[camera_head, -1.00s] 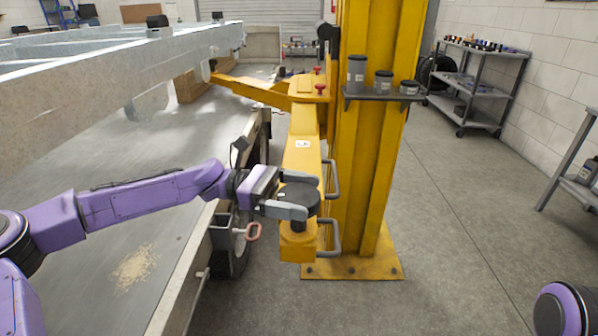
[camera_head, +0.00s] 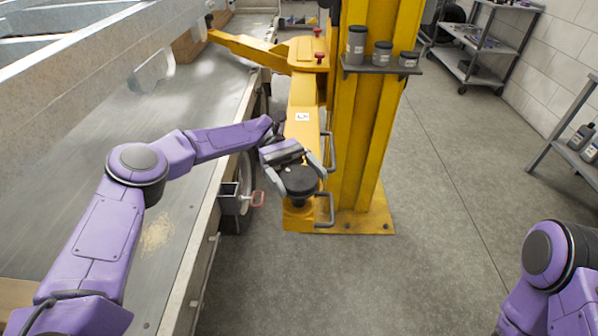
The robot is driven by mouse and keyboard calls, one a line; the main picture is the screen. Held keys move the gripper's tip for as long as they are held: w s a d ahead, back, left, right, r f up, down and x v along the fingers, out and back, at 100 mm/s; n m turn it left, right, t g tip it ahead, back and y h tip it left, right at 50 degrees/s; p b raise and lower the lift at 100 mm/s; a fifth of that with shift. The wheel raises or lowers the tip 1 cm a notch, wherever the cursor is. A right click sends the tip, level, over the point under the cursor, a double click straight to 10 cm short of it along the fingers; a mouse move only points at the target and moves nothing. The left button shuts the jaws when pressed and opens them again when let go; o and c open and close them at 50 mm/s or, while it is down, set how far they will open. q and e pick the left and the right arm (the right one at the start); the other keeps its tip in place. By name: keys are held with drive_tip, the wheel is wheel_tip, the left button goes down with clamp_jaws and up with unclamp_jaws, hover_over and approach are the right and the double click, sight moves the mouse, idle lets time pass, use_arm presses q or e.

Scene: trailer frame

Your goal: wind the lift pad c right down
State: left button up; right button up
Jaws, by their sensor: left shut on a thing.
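A round black lift pad (camera_head: 299,182) sits on the near end of the yellow lift arm (camera_head: 304,130). A small white label (camera_head: 302,117) is on top of this arm, but its marking is too small to read surely as c. My left gripper (camera_head: 297,178) is shut on the pad, with its grey fingers on either side of the rim, reaching in from the far left side. The pad's screw underneath is mostly hidden. My right arm shows at the lower right, but its gripper is out of view.
The yellow post (camera_head: 378,120) stands just right of the arm, with a small shelf (camera_head: 382,68) of grey canisters. Grey handles (camera_head: 327,209) stick out beside the pad.

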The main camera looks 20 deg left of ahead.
use_arm(q)
drive_tip(key=shift+w+r+m+g+y, duration=0.1)
drive_tip(key=shift+r+m+g+y, duration=0.2)
drive_tip(key=shift+g, duration=0.1)
drive_tip(key=o, duration=0.7)
drive_tip(key=shift+f, duration=0.1)
